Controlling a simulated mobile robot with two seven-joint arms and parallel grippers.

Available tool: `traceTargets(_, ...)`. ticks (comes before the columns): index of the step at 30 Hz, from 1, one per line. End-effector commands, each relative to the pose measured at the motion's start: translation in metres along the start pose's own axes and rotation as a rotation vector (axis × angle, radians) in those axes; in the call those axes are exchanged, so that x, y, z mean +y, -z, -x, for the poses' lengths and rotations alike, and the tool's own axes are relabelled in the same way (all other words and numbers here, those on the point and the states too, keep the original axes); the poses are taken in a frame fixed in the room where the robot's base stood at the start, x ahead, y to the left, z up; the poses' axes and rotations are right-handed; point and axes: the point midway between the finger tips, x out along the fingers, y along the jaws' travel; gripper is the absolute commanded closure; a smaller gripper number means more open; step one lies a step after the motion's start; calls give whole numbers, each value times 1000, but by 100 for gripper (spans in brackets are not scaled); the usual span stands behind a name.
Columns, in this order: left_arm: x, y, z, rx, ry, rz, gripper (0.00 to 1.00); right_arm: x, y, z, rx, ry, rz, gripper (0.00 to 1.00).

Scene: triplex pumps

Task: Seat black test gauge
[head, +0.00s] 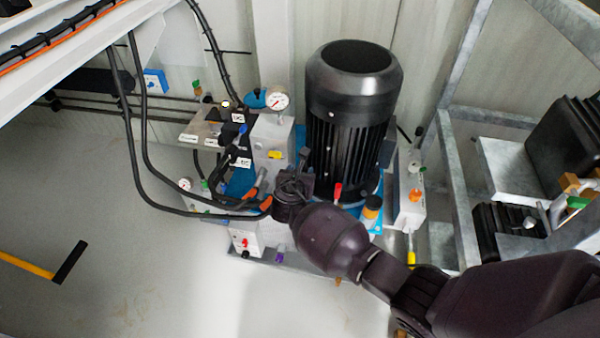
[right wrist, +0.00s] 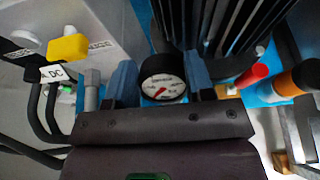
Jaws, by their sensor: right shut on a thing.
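The black test gauge (right wrist: 163,78) has a black rim and a white dial with a red needle. In the right wrist view it sits between the two blue fingers of my right gripper (right wrist: 161,82), which is shut on it. In the head view my right gripper (head: 296,180) is at the pump unit, just left of the foot of the large black motor (head: 350,120). The gauge cannot be made out clearly there, and its lower end and any socket under it are hidden. My left gripper is not in view.
A white-faced gauge (head: 277,99) stands on the grey block left of the motor. Black hoses (head: 150,165) loop in from the left. A red-capped fitting (right wrist: 251,76) and a yellow knob (right wrist: 69,47) flank the gripper. A hammer (head: 68,263) lies on clear floor.

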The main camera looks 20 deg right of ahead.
Motion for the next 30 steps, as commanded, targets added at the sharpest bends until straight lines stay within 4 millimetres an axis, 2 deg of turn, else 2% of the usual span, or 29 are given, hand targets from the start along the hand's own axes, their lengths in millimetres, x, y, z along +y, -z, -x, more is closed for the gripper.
traceTargets(2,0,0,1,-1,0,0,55,0,-2,0,-2,-1,-1,100)
traceTargets(3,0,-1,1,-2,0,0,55,0,-2,0,-2,-1,-1,50)
traceTargets(9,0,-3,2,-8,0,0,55,0,-1,0,-1,0,-1,22)
traceTargets(20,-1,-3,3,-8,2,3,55,0,-2,6,-1,0,-1,22)
traceTargets(27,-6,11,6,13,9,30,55,2,-10,43,-8,-3,-7,22)
traceTargets(30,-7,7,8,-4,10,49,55,2,-11,62,-9,-4,-8,22)
